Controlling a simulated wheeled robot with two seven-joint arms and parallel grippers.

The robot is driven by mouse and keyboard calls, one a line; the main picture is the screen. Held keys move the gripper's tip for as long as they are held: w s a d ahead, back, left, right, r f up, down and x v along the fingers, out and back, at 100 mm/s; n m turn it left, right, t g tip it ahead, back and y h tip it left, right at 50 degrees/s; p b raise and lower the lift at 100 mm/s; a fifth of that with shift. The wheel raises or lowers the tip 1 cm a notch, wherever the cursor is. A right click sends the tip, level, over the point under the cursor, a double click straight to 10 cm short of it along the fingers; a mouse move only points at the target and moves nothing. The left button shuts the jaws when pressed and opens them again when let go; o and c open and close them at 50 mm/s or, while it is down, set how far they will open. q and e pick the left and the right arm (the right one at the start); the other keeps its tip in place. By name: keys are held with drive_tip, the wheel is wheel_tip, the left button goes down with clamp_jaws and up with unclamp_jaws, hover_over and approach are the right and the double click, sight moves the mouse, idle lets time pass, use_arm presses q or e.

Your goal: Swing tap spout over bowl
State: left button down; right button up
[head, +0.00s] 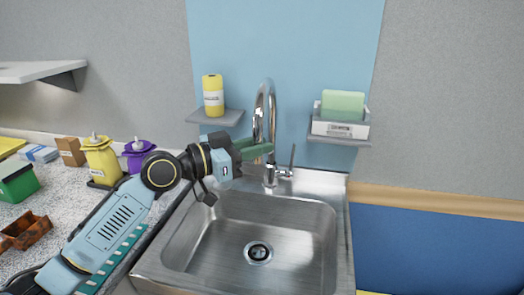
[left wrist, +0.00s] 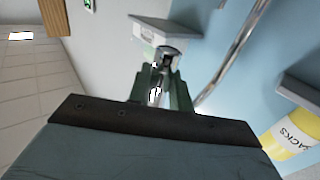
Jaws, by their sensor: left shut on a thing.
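The chrome tap (head: 270,100) stands at the back rim of a steel sink, its tall curved spout arching up. The spout's lower end is partly hidden by my gripper in the head view. The sink bowl (head: 250,225) is empty, with a round drain (head: 258,252). My left gripper (head: 258,150) reaches in from the left above the back of the bowl, its green fingers shut on a chrome part that looks like the spout end. The left wrist view shows this chrome part (left wrist: 165,55) between the green fingers (left wrist: 160,95). A lever handle (head: 291,160) stands right of the tap base. My right gripper is not in view.
A yellow bottle (head: 213,95) stands on a small shelf (head: 214,117) left of the spout. A holder (head: 340,129) with a green sponge (head: 342,104) is on the right shelf. The left counter holds a yellow dispenser (head: 102,160), a purple one (head: 137,153) and boxes.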

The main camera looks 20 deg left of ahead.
use_arm(q)
drive_tip(key=shift+w+a+r, duration=0.1)
drive_tip(key=shift+a+r, duration=0.1)
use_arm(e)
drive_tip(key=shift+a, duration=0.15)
use_arm(q)
drive_tip(key=c, duration=1.6)
unclamp_jaws()
drive_tip(key=o, duration=0.3)
drive_tip(key=shift+w+f, duration=0.1)
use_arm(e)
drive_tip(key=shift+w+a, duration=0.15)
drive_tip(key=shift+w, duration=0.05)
use_arm(q)
drive_tip(key=shift+d, duration=0.1)
drive_tip(key=shift+s, duration=0.2)
drive_tip(key=b+v, duration=0.1)
drive_tip(key=v, duration=0.6)
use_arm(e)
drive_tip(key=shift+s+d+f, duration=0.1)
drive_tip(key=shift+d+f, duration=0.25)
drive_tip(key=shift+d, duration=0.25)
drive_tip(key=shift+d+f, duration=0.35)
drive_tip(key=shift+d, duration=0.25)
